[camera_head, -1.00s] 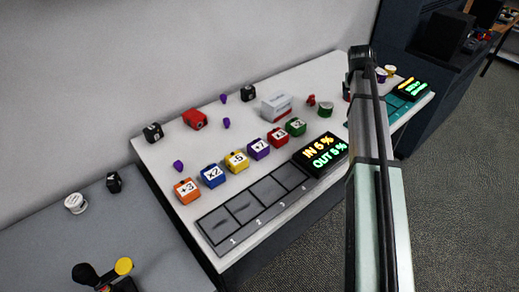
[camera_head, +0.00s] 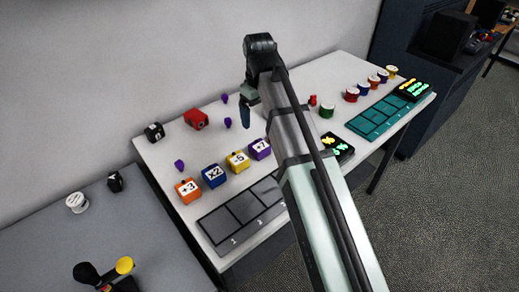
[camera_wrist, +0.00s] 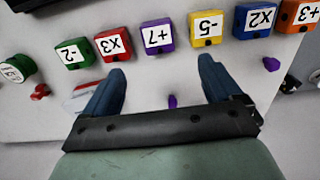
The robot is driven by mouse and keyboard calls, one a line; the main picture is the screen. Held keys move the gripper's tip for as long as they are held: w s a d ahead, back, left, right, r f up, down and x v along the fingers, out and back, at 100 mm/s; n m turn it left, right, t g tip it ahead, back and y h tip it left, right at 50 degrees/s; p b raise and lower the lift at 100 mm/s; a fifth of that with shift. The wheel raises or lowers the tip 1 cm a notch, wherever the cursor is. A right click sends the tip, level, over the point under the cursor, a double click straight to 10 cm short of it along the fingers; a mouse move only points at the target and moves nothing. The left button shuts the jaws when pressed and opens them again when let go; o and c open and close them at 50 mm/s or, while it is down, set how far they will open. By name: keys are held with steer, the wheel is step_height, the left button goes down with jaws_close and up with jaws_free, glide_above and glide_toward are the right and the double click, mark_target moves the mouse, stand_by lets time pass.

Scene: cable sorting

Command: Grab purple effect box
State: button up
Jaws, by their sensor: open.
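In the head view my gripper (camera_head: 245,112) hangs over the table behind the row, and one finger shows. The purple box is apart from the fingers.
The yellow -5 box (camera_wrist: 207,29) stands right of the purple box, and the red x3 box (camera_wrist: 114,45) stands left in the wrist view. A small purple piece (camera_wrist: 172,101) lies between my fingers' bases. A slotted grey panel (camera_head: 243,207) lies in front of the row.

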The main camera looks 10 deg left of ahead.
mark_target(259, 145)
steer(key=shift+w+d+f, duration=0.1)
steer(key=shift+f, duration=3.3)
steer(key=shift+w+f, duration=0.1)
steer(key=shift+f, duration=3.3)
steer(key=c, duration=1.1)
steer(key=shift+r, duration=0.2)
steer(key=shift+c, duration=0.2)
